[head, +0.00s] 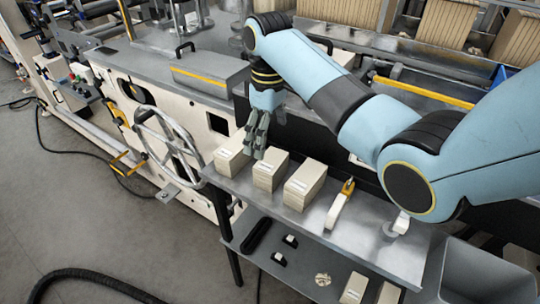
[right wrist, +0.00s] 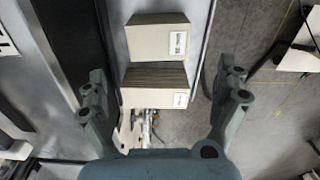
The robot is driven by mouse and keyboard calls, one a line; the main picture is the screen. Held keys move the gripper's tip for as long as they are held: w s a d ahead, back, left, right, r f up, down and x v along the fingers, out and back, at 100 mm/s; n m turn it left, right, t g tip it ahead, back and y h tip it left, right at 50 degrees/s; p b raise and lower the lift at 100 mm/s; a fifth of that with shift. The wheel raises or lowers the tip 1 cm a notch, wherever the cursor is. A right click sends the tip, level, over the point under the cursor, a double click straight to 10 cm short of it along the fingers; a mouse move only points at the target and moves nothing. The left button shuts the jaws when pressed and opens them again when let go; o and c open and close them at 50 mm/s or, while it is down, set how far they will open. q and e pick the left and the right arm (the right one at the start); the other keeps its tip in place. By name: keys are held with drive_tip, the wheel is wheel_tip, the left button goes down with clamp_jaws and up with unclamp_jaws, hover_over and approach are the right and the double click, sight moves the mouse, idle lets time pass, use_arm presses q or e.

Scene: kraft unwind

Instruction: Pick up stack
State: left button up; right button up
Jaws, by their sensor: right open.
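Three cream paper stacks with small white labels stand in a row on a metal shelf (head: 350,222): a left stack (head: 228,160), a middle stack (head: 268,172) and a right stack (head: 303,186). My right gripper (head: 256,146) is open, pointing down close to the left and middle stacks. In the right wrist view, one stack (right wrist: 154,97) lies between the two spread fingers of the gripper (right wrist: 163,90), and another stack (right wrist: 158,42) lies beyond it. Neither finger clearly touches a stack. My left gripper is not in view.
A yellow-and-white hand tool (head: 342,203) lies right of the stacks. A lower shelf (head: 318,262) holds small items and more stacks. A handwheel (head: 165,140) stands left of the shelf. A grey bin (head: 480,262) is at the lower right.

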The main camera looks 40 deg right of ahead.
sight(270, 159)
wheel_tip(270, 159, down, 5)
drive_tip(key=shift+s+a+r, duration=0.1)
drive_tip(key=shift+r, duration=0.05)
drive_tip(key=shift+f, duration=0.3)
drive_tip(key=f, duration=0.5)
drive_tip(key=shift+d+p, duration=0.25)
drive_tip(key=shift+p, duration=0.05)
drive_tip(key=shift+r, duration=0.1)
drive_tip(key=c, duration=0.9)
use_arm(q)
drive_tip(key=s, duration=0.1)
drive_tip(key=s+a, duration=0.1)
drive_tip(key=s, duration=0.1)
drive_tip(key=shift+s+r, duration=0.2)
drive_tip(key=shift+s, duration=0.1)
use_arm(e)
drive_tip(key=shift+c, duration=0.3)
